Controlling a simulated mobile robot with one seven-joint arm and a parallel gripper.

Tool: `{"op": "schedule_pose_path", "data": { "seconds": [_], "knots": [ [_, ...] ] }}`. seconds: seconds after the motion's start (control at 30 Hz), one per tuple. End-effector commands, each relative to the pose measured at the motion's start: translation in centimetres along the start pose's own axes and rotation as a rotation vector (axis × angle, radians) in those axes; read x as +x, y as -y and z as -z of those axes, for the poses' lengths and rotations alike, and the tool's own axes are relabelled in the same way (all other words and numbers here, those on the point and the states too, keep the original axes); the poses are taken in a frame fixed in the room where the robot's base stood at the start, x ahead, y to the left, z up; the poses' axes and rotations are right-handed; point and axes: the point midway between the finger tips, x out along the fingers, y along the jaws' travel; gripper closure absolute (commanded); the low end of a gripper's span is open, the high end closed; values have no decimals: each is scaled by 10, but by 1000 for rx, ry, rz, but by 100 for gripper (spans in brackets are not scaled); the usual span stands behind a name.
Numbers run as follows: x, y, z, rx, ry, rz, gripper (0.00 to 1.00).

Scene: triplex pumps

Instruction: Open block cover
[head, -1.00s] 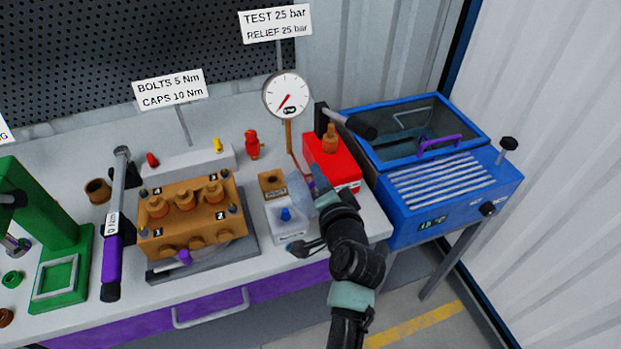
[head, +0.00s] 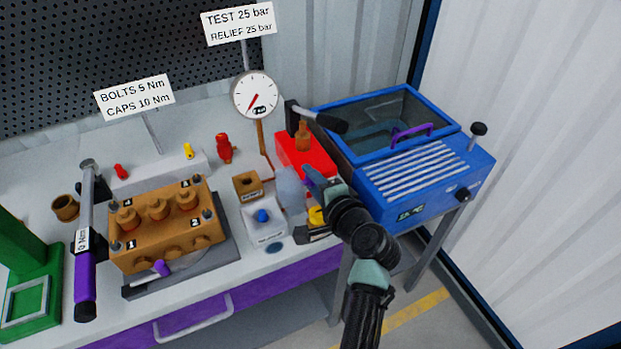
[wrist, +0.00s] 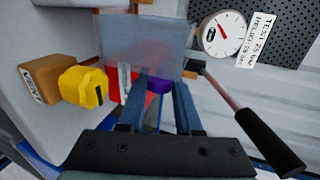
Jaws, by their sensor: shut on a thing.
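My gripper (head: 308,177) is shut on a small purple handle (wrist: 158,85) on a translucent panel, which looks like the block cover (head: 290,188). In the wrist view the cover (wrist: 146,42) stands just beyond my fingers, with the handle between them (wrist: 158,88). The cover is beside the front of a red pump box (head: 297,150). How it is hinged cannot be seen, and my gripper hides part of its right side.
A yellow knob (head: 316,216) is close to my wrist. A white box with a blue button (head: 264,228) is left of the cover. The pump lever (head: 325,120), gauge (head: 254,95) and blue machine (head: 420,165) surround the arm. The brass block (head: 165,230) stands farther left.

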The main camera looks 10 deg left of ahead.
Motion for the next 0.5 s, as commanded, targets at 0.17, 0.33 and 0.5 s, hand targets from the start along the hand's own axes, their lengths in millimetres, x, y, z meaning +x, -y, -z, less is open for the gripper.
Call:
{"op": "schedule_pose_path", "data": {
  "seconds": [0.17,0.33,0.5],
  "knots": [
    [0,0,0,1,0,1,100],
    [0,0,0,0,0,0,58],
    [0,0,0,-1,0,0,37]
  ]
}}
